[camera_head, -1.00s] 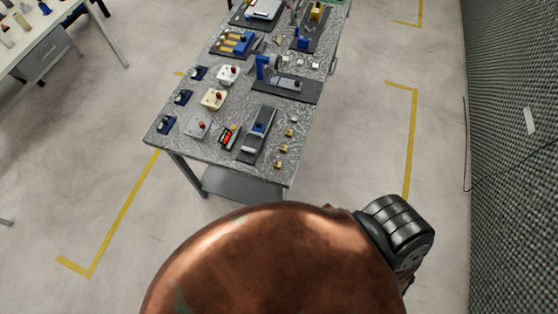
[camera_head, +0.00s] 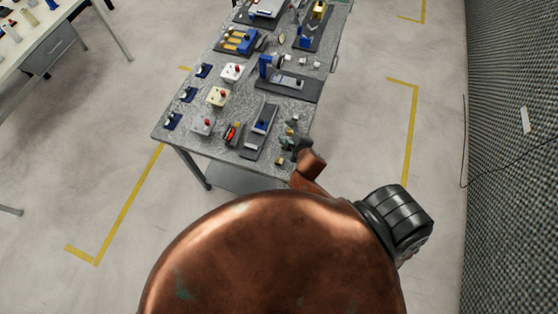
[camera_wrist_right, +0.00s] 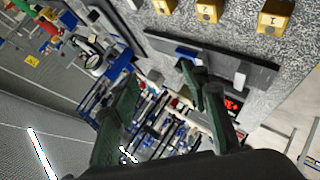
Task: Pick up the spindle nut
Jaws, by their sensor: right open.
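I cannot tell for sure which small part is the spindle nut. Small yellow blocks stand along the right edge of the grey workbench (camera_head: 225,142); one block (camera_head: 279,161) shows near the front corner. In the right wrist view, numbered yellow blocks (camera_wrist_right: 273,19) lie along the top. A dark fixture (camera_head: 259,131) with a blue part lies left of them; its dark rail also shows in the right wrist view (camera_wrist_right: 245,66). My right gripper (camera_head: 291,143) is over the bench's right edge, close to the blocks and partly hiding them. Its green fingers (camera_wrist_right: 160,73) are apart, with nothing seen between them. My left gripper is out of view.
Control boxes with red knobs (camera_head: 217,97), a red-faced meter (camera_head: 233,132) and blue stands (camera_head: 172,121) crowd the bench's left side. A blue clamp fixture (camera_head: 287,83) stands farther back. A patterned wall (camera_head: 515,150) rises at right. The floor between is clear.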

